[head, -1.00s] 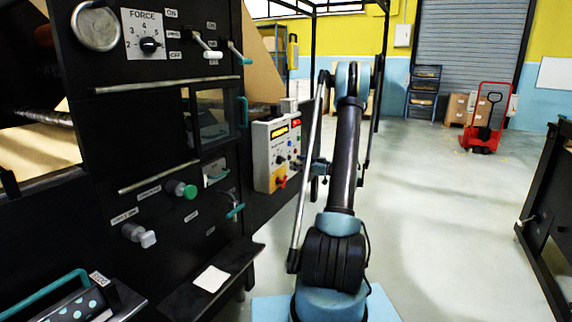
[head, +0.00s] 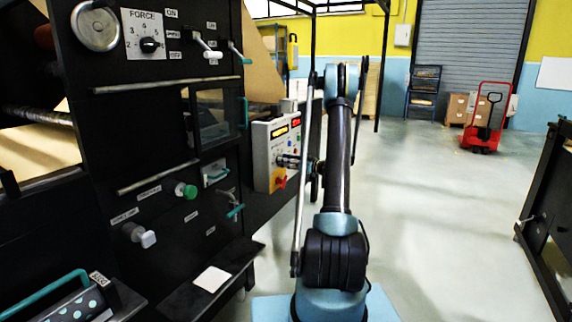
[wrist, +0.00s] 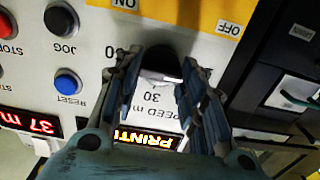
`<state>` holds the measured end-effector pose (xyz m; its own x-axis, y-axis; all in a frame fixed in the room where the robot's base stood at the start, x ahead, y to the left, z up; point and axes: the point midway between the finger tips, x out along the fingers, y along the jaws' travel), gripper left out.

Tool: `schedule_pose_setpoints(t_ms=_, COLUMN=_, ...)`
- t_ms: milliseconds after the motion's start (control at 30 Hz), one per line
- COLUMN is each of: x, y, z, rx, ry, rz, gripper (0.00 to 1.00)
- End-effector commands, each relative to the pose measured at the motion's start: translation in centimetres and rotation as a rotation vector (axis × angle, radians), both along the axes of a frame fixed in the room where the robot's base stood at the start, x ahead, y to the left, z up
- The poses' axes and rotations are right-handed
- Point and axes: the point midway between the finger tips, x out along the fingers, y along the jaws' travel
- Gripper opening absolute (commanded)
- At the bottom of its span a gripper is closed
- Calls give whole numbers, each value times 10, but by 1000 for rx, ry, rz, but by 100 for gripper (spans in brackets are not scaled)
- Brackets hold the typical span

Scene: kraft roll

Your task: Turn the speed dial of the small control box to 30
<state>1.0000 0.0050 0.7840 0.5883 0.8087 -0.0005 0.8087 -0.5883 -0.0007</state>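The small control box (head: 263,158) is a pale panel with lit displays and coloured buttons, left of my arm in the head view. My gripper (head: 284,160) is at its face and hides the dial there. In the wrist view the panel appears upside down. The black speed dial (wrist: 163,66) sits between the two fingers of my gripper (wrist: 160,68), under the printed "SPEED" and a "30" mark. The fingers are apart, one on each side of the dial; firm contact is not visible. The dial's pointer is hard to make out.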

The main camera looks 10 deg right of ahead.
Motion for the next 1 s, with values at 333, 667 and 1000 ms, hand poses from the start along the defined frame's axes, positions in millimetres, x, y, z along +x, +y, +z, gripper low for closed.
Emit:
schedule_pose_setpoints(t_ms=333, x=0, y=-1, z=0, rx=6, ry=9, rz=0, gripper=13)
schedule_pose_setpoints(t_ms=667, x=0, y=0, z=0, rx=95, ry=130, rz=1, gripper=13)
schedule_pose_setpoints(t_ms=1000, x=2, y=-1, z=0, rx=276, ry=380, rz=2, gripper=13)
